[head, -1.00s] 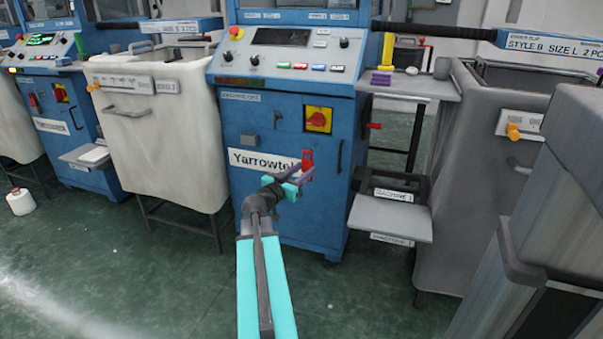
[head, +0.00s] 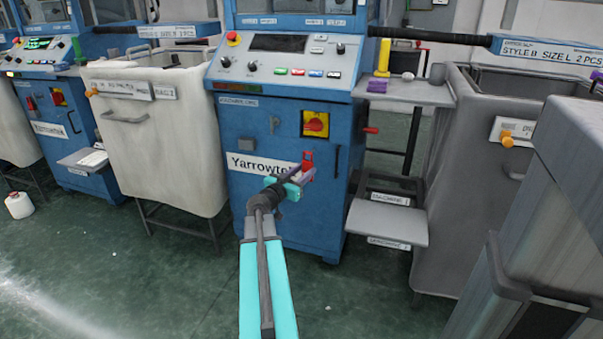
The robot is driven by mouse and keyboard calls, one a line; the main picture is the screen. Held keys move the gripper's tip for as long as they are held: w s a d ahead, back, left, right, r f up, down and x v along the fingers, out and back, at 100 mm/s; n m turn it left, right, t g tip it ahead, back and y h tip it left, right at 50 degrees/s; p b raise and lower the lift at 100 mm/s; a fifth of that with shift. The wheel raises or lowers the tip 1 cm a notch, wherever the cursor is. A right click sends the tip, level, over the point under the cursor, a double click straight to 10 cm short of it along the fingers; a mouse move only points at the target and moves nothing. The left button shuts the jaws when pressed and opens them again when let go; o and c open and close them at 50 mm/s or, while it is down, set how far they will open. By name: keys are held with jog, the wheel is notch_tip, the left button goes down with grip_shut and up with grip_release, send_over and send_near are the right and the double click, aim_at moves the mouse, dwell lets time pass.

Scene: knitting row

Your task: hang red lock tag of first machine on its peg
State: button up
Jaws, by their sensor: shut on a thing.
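The red lock tag (head: 307,161) is at the tips of my gripper (head: 295,183), in front of the blue first machine (head: 245,195). My gripper is shut on the tag's lower end, and the jaws partly hide it. The tag stands roughly upright, just right of the white Yarrowtex label and below the red-and-yellow rotary switch (head: 315,124). A small grey peg (head: 274,124) juts from the blue panel, left of the switch. Nothing hangs on it. The tag is below and right of the peg. I cannot tell how far the tag is from the panel.
A cream fabric bin (head: 150,160) stands left of the machine. A grey step shelf (head: 388,222) and a side shelf (head: 415,92) with small items are on the right, beside a grey bin (head: 460,190). A dark handle (head: 336,160) is right of the tag.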

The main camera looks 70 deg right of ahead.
aim_at(304, 170)
jog(key=shift+w+d+f+p, duration=0.15)
jog(key=shift+d+p, duration=1.65)
jog(key=shift+d, duration=0.55)
jog(key=shift+d+f+b, duration=0.25)
jog(key=shift+f+b, duration=0.05)
jog(key=shift+b, duration=0.25)
jog(key=shift+d+f+b, duration=0.2)
jog(key=shift+d+b, duration=0.1)
jog(key=shift+b, duration=0.35)
jog(key=shift+d+b, duration=0.15)
jog(key=shift+b, duration=0.75)
jog(key=o, duration=1.2)
